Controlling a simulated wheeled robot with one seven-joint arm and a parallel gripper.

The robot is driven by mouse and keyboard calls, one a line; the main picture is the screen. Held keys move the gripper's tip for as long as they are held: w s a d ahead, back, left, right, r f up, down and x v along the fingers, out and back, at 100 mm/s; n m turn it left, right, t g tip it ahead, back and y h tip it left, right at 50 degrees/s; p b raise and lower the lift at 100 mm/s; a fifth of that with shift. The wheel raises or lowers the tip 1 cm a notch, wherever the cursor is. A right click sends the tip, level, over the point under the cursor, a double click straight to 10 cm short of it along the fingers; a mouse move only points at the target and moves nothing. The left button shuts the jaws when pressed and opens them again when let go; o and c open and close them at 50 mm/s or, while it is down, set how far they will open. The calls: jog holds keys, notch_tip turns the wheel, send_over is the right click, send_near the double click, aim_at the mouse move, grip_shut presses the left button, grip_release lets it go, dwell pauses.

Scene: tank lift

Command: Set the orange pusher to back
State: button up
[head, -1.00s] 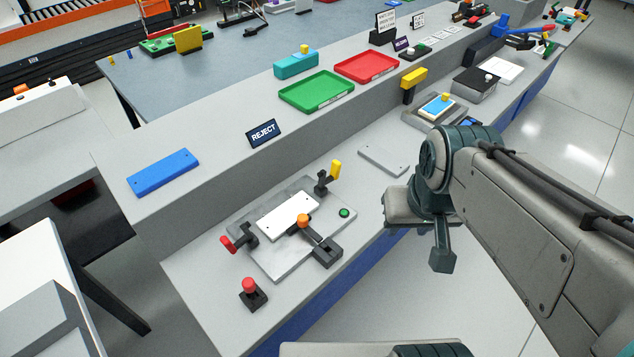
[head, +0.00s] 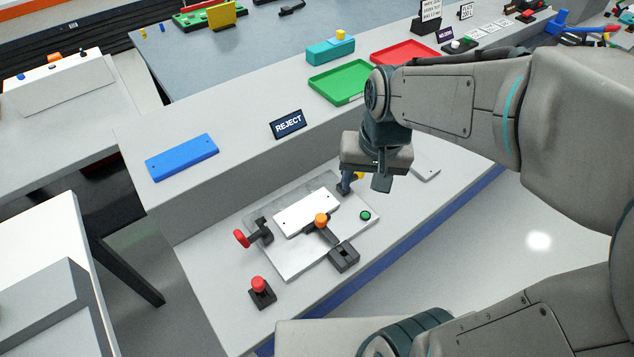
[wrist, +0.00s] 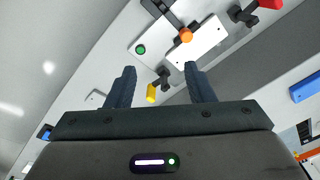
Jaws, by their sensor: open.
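The orange pusher (head: 321,220) has a round orange knob on a dark bar. The bar runs from a black block at the fixture's front edge, and the knob is beside or over the near edge of a white plate (head: 306,212); contact is unclear. My gripper (head: 364,185) is open and empty, above and to the right of the pusher, near the yellow-handled clamp (head: 359,176), which it partly hides. In the wrist view the orange knob (wrist: 186,34) is beyond the fingertips, and the yellow handle (wrist: 151,92) shows between the fingers.
The grey fixture plate (head: 295,262) also carries a red-handled clamp (head: 242,239) and a green button (head: 365,216). A red-knobbed block (head: 260,291) stands in front left. A REJECT sign (head: 288,124), blue plate (head: 182,157) and green tray (head: 335,86) are on the raised shelf.

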jog(key=m+g, duration=0.1)
jog(key=g, duration=0.1)
send_near(321, 217)
jog(key=shift+h, duration=0.4)
jog(key=f, duration=0.8)
jog(key=shift+s+a+f, duration=0.15)
jog(key=shift+a+f, duration=0.2)
jog(key=shift+f, duration=0.05)
